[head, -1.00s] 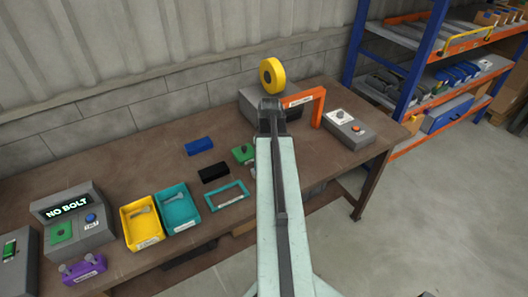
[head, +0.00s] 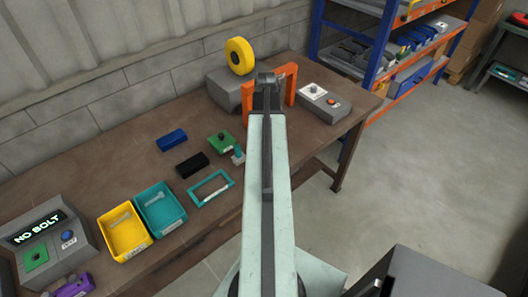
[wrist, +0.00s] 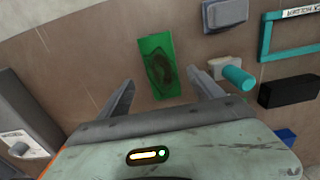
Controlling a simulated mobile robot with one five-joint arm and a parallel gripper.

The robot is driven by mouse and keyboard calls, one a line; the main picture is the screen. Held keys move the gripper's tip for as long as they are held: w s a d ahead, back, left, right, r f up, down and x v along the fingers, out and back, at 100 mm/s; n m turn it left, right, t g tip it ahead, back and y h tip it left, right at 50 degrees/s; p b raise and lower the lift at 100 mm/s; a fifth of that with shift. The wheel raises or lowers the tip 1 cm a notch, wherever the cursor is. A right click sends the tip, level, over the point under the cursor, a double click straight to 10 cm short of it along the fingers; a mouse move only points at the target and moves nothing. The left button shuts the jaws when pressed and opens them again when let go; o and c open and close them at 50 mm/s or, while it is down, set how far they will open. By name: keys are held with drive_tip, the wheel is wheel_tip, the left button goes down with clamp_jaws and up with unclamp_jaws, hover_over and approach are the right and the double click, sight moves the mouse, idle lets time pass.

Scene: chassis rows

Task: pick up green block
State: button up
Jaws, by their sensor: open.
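A green block (wrist: 156,66) with a dark oval patch lies on the brown bench in the wrist view. My gripper (wrist: 160,82) is open, with a finger to either side of the block's near end in the picture; I cannot tell its height above it. In the head view a green piece with a dark knob (head: 222,141) lies left of my arm. I cannot tell whether it is the same block. My arm covers part of the bench there, and the fingertips are hidden in that view.
A teal peg (wrist: 238,78) on a pale base is close to the right finger. A black block (head: 192,165), blue block (head: 172,140), teal frame (head: 225,180) and bins lie left of my arm. An orange arch (head: 291,88) and a grey button box (head: 325,105) stand at right.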

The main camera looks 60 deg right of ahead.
wheel_tip(320, 180, down, 5)
drive_tip(key=b, duration=0.3)
drive_tip(key=shift+a+r+b, duration=0.15)
drive_tip(key=shift+b, duration=0.25)
drive_tip(key=shift+r, duration=0.15)
drive_tip(key=shift+c, duration=0.2)
drive_tip(key=shift+w, duration=0.1)
clamp_jaws()
wheel_tip(320, 180, up, 10)
drive_tip(key=p, duration=1)
